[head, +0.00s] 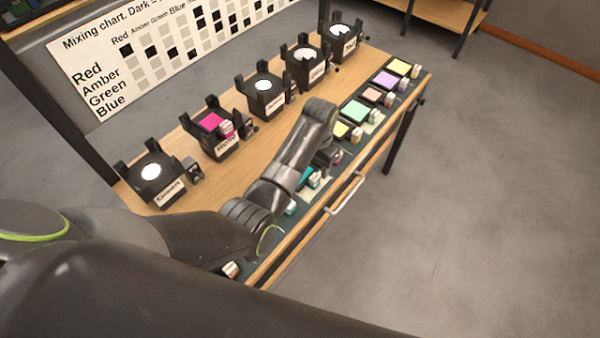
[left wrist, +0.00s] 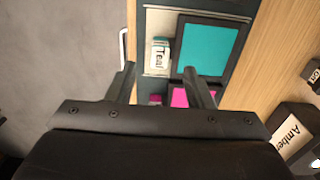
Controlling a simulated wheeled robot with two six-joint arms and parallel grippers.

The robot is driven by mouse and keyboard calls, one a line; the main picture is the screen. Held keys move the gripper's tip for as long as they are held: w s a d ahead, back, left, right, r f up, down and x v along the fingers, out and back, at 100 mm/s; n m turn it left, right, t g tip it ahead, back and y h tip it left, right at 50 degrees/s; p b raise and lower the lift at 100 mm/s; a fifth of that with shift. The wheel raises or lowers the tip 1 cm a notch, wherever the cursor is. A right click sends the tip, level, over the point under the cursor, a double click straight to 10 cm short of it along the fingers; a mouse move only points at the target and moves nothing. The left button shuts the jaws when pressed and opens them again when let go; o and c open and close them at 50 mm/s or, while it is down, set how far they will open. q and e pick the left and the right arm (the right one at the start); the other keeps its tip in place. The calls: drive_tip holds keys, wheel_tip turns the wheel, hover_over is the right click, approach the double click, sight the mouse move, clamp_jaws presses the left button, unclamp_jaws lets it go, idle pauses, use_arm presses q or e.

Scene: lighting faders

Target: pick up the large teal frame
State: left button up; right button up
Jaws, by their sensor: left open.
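The large teal frame (left wrist: 207,47) is a flat teal square with a dark border, lying in the strip along the table edge. In the head view only a small teal part of it (head: 305,176) shows beside my arm. A small white block labelled "Teal" (left wrist: 159,56) sits beside it. My left gripper (left wrist: 160,82) is open and empty, its fingers pointing toward the strip. My right gripper is not in view.
A magenta frame (left wrist: 180,97) shows between the fingers. Several black lamp stands, one labelled "Amber" (left wrist: 291,134), line the wooden table (head: 178,160). More coloured frames, such as a yellow one (head: 399,67), lie farther along the strip. A drawer handle (head: 345,194) juts from the front.

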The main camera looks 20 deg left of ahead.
sight(315, 176)
use_arm(q)
drive_tip(key=shift+f, duration=3.05)
clamp_jaws()
